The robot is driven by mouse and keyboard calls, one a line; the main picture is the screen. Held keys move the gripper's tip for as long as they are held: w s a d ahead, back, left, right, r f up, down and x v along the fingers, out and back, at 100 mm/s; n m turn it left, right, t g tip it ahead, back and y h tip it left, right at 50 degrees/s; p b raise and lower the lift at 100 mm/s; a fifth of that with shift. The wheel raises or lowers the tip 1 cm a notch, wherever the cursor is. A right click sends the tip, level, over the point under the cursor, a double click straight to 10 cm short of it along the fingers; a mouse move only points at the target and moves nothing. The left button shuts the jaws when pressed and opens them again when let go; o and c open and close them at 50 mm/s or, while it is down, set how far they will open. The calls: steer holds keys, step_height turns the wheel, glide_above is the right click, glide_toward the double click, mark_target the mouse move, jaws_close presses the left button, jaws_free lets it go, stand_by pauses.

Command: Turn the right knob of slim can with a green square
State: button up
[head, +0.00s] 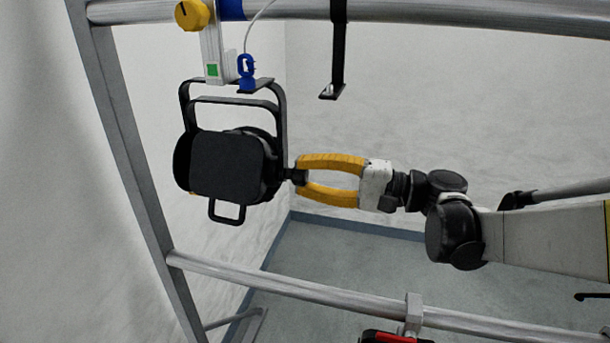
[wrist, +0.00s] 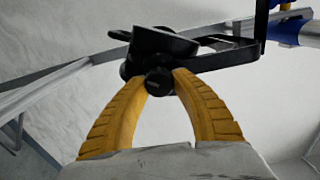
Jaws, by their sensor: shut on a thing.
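The slim black can (head: 228,166) hangs in its yoke from the upper rail, at the left of the head view. A green square (head: 212,70) marks the silver clamp above it. The can's right knob (head: 293,176) is a small black knob on the right side of the yoke. My gripper (head: 302,177) comes from the right, and its yellow fingers are closed around this knob. In the wrist view the round black end of the knob (wrist: 159,81) sits between the fingertips, with the can (wrist: 160,42) behind it. The knob's sides are partly hidden by the fingers.
A black bracket (head: 337,50) hangs to the right from the upper rail (head: 420,12). A lower rail (head: 310,297) carries a red and black item (head: 392,337). Free space lies below my gripper.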

steer(key=o, duration=1.2)
steer(key=shift+d, duration=0.1)
steer(key=v, duration=1.1)
steer(key=shift+s+d, duration=0.15)
steer(key=shift+d, duration=0.2)
